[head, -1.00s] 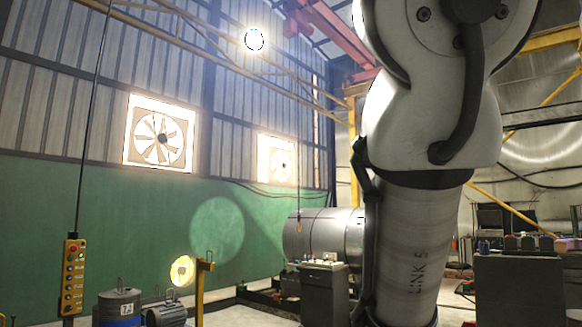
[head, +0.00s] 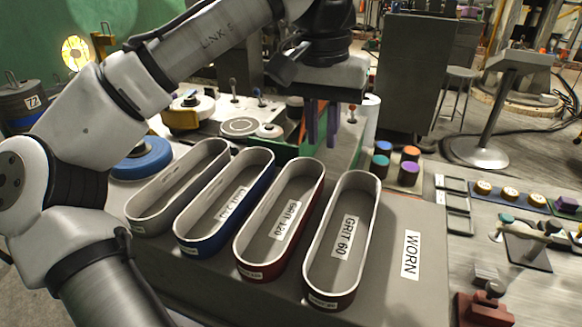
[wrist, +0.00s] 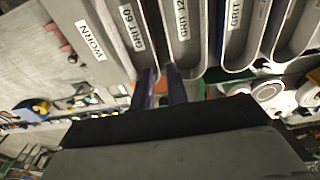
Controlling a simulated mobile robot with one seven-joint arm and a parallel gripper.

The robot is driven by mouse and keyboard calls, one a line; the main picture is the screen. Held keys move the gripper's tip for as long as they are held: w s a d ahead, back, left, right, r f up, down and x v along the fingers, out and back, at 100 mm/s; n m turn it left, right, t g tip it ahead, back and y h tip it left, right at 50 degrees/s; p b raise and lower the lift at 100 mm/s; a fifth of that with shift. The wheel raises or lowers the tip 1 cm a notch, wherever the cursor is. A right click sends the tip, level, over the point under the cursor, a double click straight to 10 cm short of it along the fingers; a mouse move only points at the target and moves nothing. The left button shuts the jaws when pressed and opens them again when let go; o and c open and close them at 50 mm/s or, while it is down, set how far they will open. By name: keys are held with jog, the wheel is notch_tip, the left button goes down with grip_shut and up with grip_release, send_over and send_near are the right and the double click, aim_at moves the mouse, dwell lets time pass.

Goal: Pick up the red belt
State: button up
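The red belt (head: 260,268) is a long oval loop standing on edge on the grey bench, around a "GRIT 120" label. It is second from the right in a row of belts. My gripper (head: 321,142) hangs past the far ends of the belts, with its two purple fingers pointing down. The fingers are apart with nothing between them. In the wrist view the gripper (wrist: 162,75) also shows a gap between its fingers, near the ends of the GRIT 60 and GRIT 120 loops. Whether the fingers touch a belt is unclear.
A dark red-brown belt (head: 330,298) stands around "GRIT 60" to the right. A blue belt (head: 200,246) and a grey-brown belt (head: 150,222) stand to the left. The bench area marked WORN (head: 411,285) is bare. Coloured cylinders (head: 409,172) stand beyond it.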

jog(key=a+f, duration=0.2)
send_over(306, 208)
jog(key=w, duration=0.1)
jog(key=shift+g+y, duration=0.3)
notch_tip(306, 208, down, 6)
jog(key=shift+w+f, duration=0.1)
jog(key=shift+f, duration=0.15)
jog(key=f, duration=0.1)
jog(key=f+p, duration=0.1)
jog(key=f, duration=0.1)
jog(key=s+f, duration=0.1)
jog(key=f, duration=0.1)
jog(key=shift+f+p, duration=0.15)
jog(key=shift+p, duration=0.15)
jog(key=shift+w+f, duration=0.15)
jog(key=shift+f, duration=0.25)
jog(key=shift+c, duration=0.2)
grip_shut()
